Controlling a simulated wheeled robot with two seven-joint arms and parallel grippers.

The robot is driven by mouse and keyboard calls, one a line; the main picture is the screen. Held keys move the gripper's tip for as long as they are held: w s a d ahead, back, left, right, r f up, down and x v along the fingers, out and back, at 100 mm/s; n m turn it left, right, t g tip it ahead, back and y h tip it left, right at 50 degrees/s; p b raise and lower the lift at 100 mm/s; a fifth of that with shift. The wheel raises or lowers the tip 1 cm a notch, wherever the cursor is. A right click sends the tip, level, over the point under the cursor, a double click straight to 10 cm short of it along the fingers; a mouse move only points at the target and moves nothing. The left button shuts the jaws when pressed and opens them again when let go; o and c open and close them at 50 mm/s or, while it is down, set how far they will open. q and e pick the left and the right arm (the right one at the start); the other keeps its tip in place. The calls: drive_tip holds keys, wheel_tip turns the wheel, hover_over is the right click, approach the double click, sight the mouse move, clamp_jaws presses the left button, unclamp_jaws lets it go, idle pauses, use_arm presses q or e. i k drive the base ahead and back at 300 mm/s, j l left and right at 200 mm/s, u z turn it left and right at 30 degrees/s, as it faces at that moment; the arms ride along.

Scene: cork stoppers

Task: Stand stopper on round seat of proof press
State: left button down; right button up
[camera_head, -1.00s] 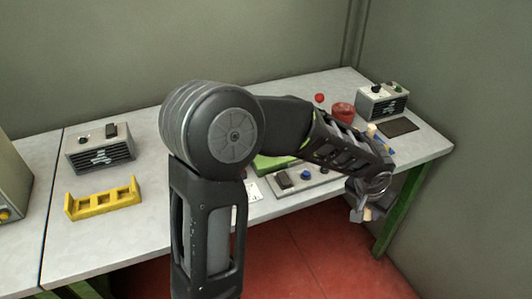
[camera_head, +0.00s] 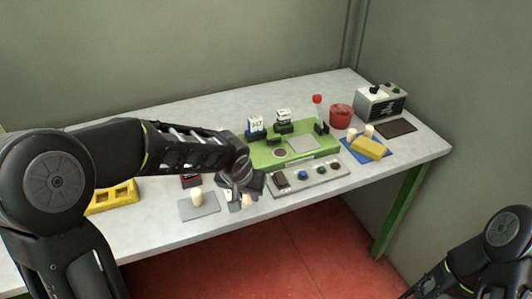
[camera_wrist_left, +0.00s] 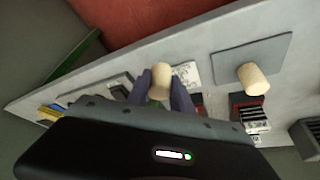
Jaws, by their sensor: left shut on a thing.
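My left gripper (camera_head: 246,193) is over the front edge of the table, left of the switch panel. It is shut on a pale cork stopper (camera_wrist_left: 160,80), which sticks up between the fingertips in the left wrist view. The held stopper also shows small in the head view (camera_head: 247,200). The green proof press (camera_head: 262,158) is behind and to the right of the gripper. A round grey seat (camera_head: 280,153) shows on its left part, with nothing on it. My right gripper is out of frame; only part of that arm shows.
Another stopper (camera_head: 197,198) stands on a grey plate (camera_head: 205,211). A switch panel (camera_head: 318,178) lies in front of the press. Two stoppers and a yellow block (camera_head: 366,148) are on a blue mat (camera_head: 384,156).

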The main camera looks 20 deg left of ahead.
sight(280, 153)
drive_tip(key=i+l, duration=0.1)
drive_tip(key=l, duration=0.2)
drive_tip(key=i+l, duration=0.1)
drive_tip(key=l, duration=0.25)
drive_tip(key=i+l, duration=0.1)
drive_tip(key=l, duration=0.2)
drive_tip(key=i+l, duration=0.1)
drive_tip(key=i, duration=0.4)
